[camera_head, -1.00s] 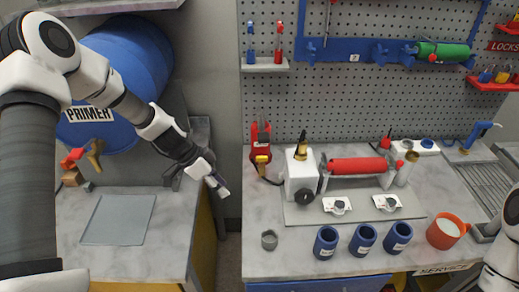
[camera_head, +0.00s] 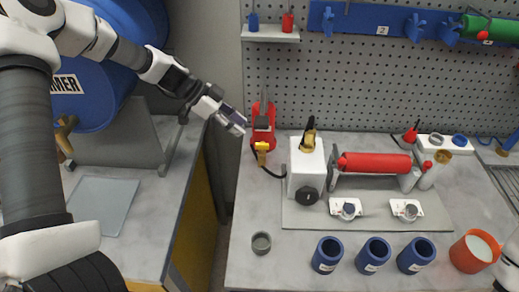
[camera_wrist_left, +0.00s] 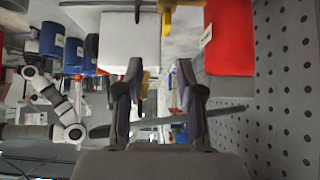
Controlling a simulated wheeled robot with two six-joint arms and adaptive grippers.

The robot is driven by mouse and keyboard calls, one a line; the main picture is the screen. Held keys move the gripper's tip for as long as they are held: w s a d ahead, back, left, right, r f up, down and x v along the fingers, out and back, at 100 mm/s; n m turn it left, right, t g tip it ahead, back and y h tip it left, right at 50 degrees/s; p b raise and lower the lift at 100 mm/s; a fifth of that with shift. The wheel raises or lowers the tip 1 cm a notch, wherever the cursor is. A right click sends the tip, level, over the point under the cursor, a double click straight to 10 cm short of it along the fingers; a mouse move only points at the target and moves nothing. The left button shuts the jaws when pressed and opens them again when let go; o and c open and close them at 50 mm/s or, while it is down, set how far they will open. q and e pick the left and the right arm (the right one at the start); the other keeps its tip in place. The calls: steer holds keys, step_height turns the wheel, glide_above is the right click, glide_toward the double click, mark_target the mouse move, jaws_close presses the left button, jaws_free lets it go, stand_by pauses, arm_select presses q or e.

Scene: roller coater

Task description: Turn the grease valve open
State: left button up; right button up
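A brass valve with a black lever (camera_head: 309,142) stands on top of a white box (camera_head: 306,170) on the bench; I take it for the grease valve. My left gripper (camera_head: 239,126) is left of it, close to the red holder with a yellow part, and apart from the valve. In the left wrist view its two fingers (camera_wrist_left: 160,90) are spread with no object clearly held. The white box (camera_wrist_left: 130,42) shows beyond them, with a small brass-yellow piece near the left finger. A long grey bar crosses behind the fingers. My right gripper is not clearly visible.
The red holder (camera_head: 263,122) stands against the pegboard. A red roller (camera_head: 375,162) lies right of the white box, with two small knob units in front. A gap separates the benches.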

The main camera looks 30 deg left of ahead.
mark_target(262, 144)
arm_select(q)
steer(key=b+x, duration=0.2)
steer(key=a+b+x, duration=0.1)
steer(key=b+x, duration=0.1)
steer(key=x, duration=0.1)
steer(key=f+b+x, duration=0.1)
steer(key=b+x, duration=0.1)
steer(key=shift+w+d+f, duration=0.1)
steer(key=shift+f, duration=0.25)
steer(key=shift+w+d+f+b, duration=0.55)
steer(key=shift+w+d+b, duration=0.05)
steer(key=shift+w+d, duration=0.1)
steer(key=shift+s+r, duration=0.15)
jaws_close()
arm_select(e)
step_height(262, 144, down, 8)
steer(key=shift+w, duration=0.45)
